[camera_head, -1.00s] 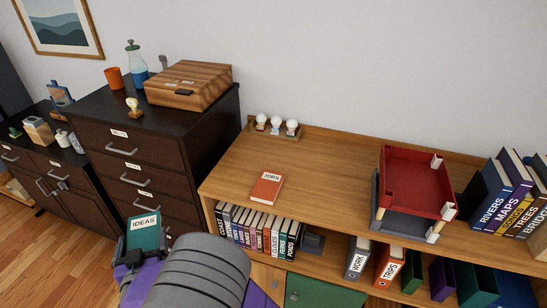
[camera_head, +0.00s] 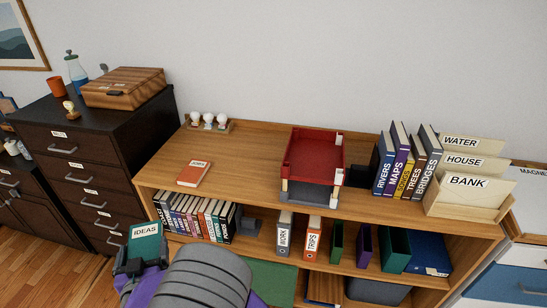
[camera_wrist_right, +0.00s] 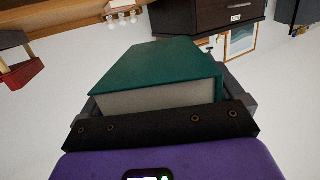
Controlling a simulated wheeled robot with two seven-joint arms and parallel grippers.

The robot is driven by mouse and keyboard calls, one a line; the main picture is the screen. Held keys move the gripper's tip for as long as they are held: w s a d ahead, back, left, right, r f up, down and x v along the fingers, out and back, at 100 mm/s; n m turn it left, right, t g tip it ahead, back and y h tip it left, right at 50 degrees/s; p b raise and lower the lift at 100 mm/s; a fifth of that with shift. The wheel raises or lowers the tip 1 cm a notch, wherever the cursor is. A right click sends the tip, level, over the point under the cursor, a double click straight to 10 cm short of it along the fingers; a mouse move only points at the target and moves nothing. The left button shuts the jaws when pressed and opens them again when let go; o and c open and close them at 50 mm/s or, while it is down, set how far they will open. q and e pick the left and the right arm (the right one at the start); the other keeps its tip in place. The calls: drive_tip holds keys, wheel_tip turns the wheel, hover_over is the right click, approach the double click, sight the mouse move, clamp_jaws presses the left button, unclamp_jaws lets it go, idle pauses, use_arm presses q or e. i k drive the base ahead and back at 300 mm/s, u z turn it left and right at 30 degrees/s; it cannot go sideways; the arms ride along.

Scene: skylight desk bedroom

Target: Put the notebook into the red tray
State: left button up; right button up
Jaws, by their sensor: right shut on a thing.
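My right gripper (camera_head: 141,262) is shut on a teal notebook (camera_head: 145,245) with a white label reading IDEAS. It holds the notebook up in front of the shelf unit, at the lower left of the head view. In the right wrist view the notebook (camera_wrist_right: 165,72) sits between the fingers. A red tray (camera_head: 317,152) stands stacked above a grey tray (camera_head: 308,193) on the desktop, to the right of and farther back than the gripper. The red tray looks empty. A second notebook, orange-red and labelled JOBS (camera_head: 194,174), lies flat on the desktop. My left gripper is not in view.
Upright books (camera_head: 405,160) and a wooden file holder (camera_head: 465,208) stand right of the trays. A rack with white bulbs (camera_head: 208,122) is at the back left. The wooden desktop (camera_head: 245,170) is clear between the orange-red notebook and trays. A dark drawer cabinet (camera_head: 85,150) stands left.

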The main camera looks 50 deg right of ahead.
sight(315, 158)
drive_tip(key=z, duration=1.75)
